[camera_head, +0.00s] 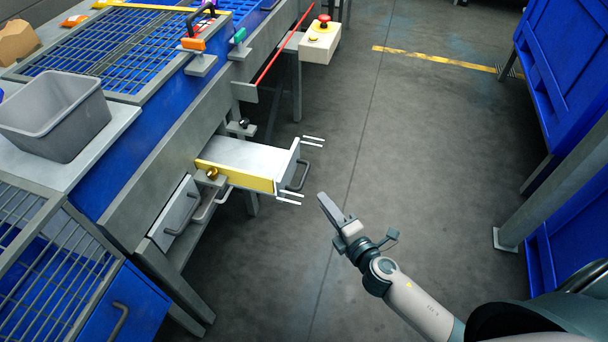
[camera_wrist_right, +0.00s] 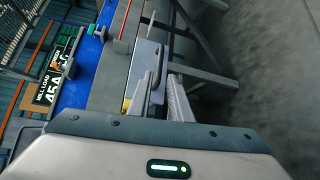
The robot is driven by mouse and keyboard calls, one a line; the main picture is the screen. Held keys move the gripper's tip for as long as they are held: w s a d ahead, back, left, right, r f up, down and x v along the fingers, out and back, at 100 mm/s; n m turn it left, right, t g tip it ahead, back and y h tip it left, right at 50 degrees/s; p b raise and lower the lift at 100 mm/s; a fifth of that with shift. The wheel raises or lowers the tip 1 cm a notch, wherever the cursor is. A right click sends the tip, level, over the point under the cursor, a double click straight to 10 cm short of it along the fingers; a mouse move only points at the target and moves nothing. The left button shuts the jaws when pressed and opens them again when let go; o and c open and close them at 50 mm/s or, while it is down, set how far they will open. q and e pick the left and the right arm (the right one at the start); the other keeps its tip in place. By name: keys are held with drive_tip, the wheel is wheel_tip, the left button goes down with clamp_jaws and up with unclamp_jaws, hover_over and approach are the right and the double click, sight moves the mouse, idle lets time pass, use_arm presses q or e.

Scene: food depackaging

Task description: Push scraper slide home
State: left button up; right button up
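The scraper slide (camera_head: 245,160) is a grey drawer-like tray with a yellow side strip, sticking out of the machine frame. A dark bar handle (camera_head: 301,176) is on its outer end. My right gripper (camera_head: 331,208) is in front of that end, to the lower right of the handle and apart from it. In the right wrist view, the slide's handle (camera_wrist_right: 156,66) shows beyond my right gripper (camera_wrist_right: 160,92), whose fingers are apart with nothing visible held. My left gripper is not in view.
A smaller grey drawer (camera_head: 178,213) is beside the slide. A grey bin (camera_head: 55,112) stands on the bench at left. A red emergency button (camera_head: 324,19) sits on a pale box. Blue containers (camera_head: 565,75) stand at right. The floor between is clear.

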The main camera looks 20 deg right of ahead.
sight(304, 174)
drive_tip(key=x, duration=1.3)
drive_tip(key=shift+w+a, duration=0.1)
drive_tip(key=shift+w, duration=0.05)
drive_tip(key=shift+c, duration=0.5)
clamp_jaws()
